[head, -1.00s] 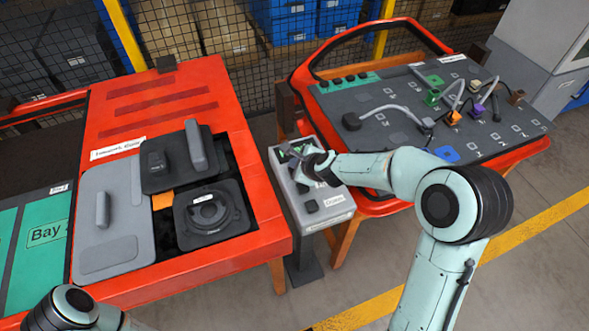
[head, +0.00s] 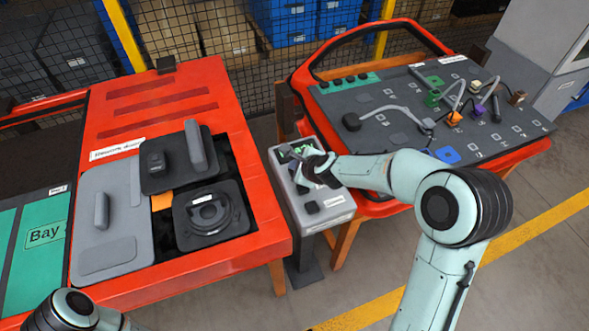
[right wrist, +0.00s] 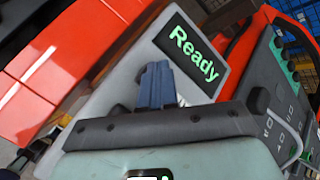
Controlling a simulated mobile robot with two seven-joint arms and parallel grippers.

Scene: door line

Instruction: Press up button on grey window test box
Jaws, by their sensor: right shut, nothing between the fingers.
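The grey window test box (head: 322,215) stands on a dark post between the two red benches in the head view. Its screen reads "Ready" in the right wrist view (right wrist: 188,54). A dark square button (head: 312,207) shows near its front end. My right gripper (head: 290,156) is shut and empty over the far part of the box top, close to the screen. Its blue-grey fingers (right wrist: 156,84) show in the right wrist view; whether they touch the box I cannot tell. The gripper hides the controls under it. My left gripper is out of view; only part of my left arm shows at the bottom left.
The left red bench (head: 255,215) holds grey and black panels and stands close to the box. The right red bench (head: 520,150) carries a dark board (head: 390,100) with cables and coloured plugs. A mesh fence (head: 270,60) runs behind.

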